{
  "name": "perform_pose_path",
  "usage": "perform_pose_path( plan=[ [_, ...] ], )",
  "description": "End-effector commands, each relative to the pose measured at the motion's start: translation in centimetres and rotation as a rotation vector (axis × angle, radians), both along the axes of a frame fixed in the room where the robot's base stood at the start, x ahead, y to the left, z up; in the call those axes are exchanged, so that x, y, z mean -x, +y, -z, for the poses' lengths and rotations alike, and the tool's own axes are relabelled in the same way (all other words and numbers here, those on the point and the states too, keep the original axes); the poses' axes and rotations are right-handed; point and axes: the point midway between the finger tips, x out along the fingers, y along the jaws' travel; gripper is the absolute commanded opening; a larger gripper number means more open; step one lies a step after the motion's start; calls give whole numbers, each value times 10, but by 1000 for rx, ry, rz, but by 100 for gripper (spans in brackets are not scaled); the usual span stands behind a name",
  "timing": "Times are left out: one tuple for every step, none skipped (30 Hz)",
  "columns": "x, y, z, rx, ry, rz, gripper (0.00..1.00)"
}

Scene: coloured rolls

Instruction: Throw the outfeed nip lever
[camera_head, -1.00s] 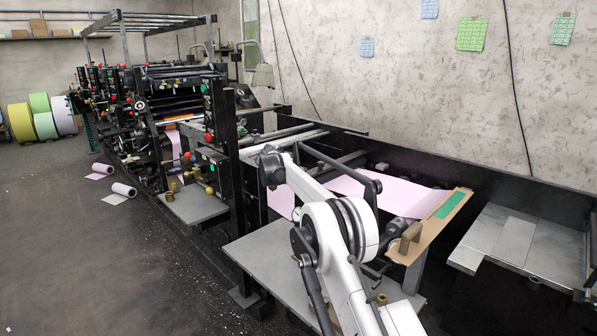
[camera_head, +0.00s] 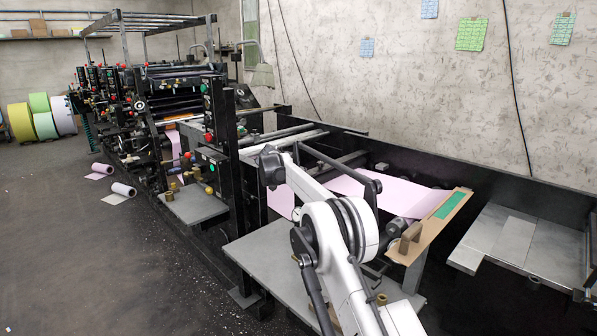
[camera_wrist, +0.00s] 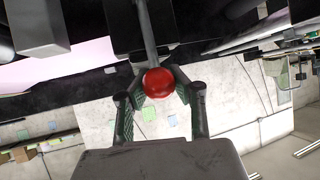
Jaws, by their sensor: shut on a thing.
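The lever shows in the wrist view as a grey rod (camera_wrist: 148,35) with a red ball knob (camera_wrist: 158,83) at its end. My gripper (camera_wrist: 159,88) is shut on the red knob, with one finger on each side of it. In the head view my white arm reaches toward the press, and my gripper and the knob cannot be made out there. Pink paper web (camera_head: 385,192) runs through the machine beside my arm.
A grey table plate (camera_head: 275,265) lies beside my arm. A tan board with a green strip (camera_head: 445,205) stands to its right. A metal bench (camera_head: 520,245) is at far right. Open floor (camera_head: 90,250) lies at left, with small paper rolls (camera_head: 123,189) on it.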

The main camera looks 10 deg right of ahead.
Motion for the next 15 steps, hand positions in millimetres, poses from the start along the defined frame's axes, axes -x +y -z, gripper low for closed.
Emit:
perform_pose_path(
  plan=[
    [1,-8,2,2,6,13,0],
    [1,-8,2,2,6,13,0],
    [1,-8,2,2,6,13,0],
    [1,-8,2,2,6,13,0],
    [1,-8,2,2,6,13,19],
    [1,-8,2,2,5,12,24],
    [1,-8,2,2,5,12,28],
    [1,-7,2,1,5,11,32],
    [1,-7,2,1,4,10,38],
    [1,-6,2,1,4,10,42],
    [1,-6,2,1,4,10,46],
    [1,-5,1,1,4,8,46],
    [1,-4,1,1,4,7,46],
    [1,-4,1,0,4,6,46],
    [1,-4,1,1,3,7,46]
  ],
)
